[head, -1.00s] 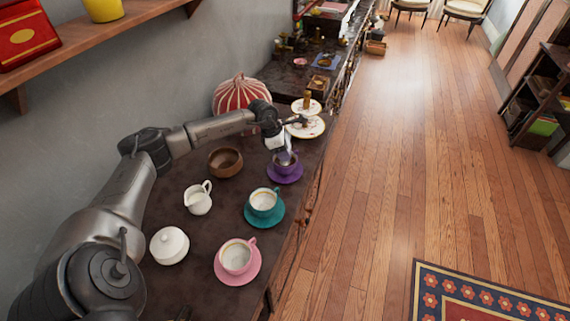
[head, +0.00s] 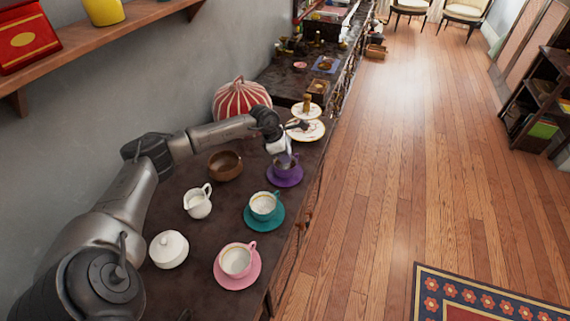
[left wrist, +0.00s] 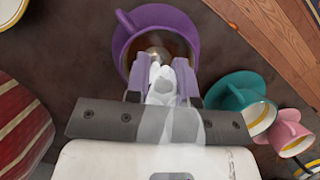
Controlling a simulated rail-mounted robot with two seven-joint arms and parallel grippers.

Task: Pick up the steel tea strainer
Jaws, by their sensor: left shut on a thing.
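The steel tea strainer (left wrist: 157,52) sits at the mouth of the purple cup (left wrist: 122,42) in the left wrist view. In the head view the purple cup (head: 284,165) stands on its purple saucer (head: 287,181), and the strainer is too small to make out clearly. My left gripper (left wrist: 161,78) points down at the cup and is shut on the strainer's near end, which is mostly hidden between the fingers. In the head view the left gripper (head: 283,152) is right above the cup. My right gripper is not in view.
A teal cup (head: 264,204) and a pink cup (head: 237,260) stand nearer on saucers. A wooden bowl (head: 225,165), white creamer (head: 197,202) and white lidded pot (head: 169,249) are to the left. A tiered plate stand (head: 305,130) and striped pumpkin-shaped pot (head: 241,98) are behind.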

